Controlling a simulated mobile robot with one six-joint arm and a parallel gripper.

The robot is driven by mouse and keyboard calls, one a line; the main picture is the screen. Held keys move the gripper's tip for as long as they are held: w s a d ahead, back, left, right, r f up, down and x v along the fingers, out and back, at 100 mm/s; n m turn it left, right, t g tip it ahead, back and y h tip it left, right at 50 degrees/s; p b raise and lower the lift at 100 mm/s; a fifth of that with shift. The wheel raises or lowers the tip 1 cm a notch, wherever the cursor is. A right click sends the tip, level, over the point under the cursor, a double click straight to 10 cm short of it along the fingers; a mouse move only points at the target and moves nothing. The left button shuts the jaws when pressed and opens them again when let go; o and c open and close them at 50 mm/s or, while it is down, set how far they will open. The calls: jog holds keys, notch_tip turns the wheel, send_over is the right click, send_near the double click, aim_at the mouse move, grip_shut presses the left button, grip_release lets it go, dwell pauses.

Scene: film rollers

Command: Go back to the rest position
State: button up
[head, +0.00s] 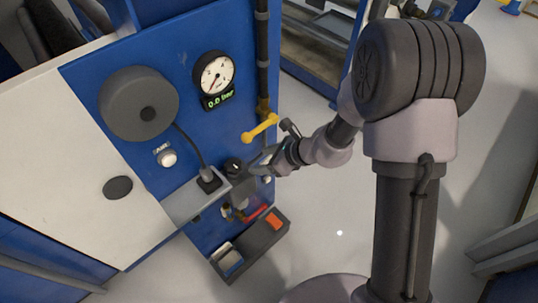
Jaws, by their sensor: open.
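My gripper (258,168) is open at the right edge of the blue panel (190,50). Its fingertips are close to a black knob-like part (233,167) in the picture; I cannot tell whether they touch it. Nothing is clearly visible between the fingers. My arm reaches left from its column to the panel.
The panel bears a dark round roller (138,103), a gauge (214,74) reading 0.0 bar, and a white button (167,158). A yellow valve handle (260,128) sticks out just above my gripper. Grey floor (335,205) lies clear between panel and column.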

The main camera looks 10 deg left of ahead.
jog(key=v, duration=0.3)
jog(key=shift+r, duration=0.1)
jog(key=s+d+r+n+h+b, duration=0.1)
jog(key=s+d+r+n+b, duration=0.2)
jog(key=s+n+b, duration=0.25)
jog(key=s+d+r+n+h+b, duration=0.1)
jog(key=s+d+r+n+b, duration=0.1)
jog(key=s+r+n+b, duration=0.3)
jog(key=s+d+f+n+t+h+b, duration=0.2)
jog(key=s+d+n+h+b, duration=0.2)
jog(key=s+d, duration=0.5)
jog(key=d+n+b, duration=0.1)
jog(key=n+b, duration=0.1)
jog(key=n, duration=0.1)
jog(key=shift+s+d+f+b, duration=0.15)
jog(key=shift+s+f+b, duration=0.1)
jog(key=shift+f+b, duration=0.05)
jog(key=shift+n, duration=0.25)
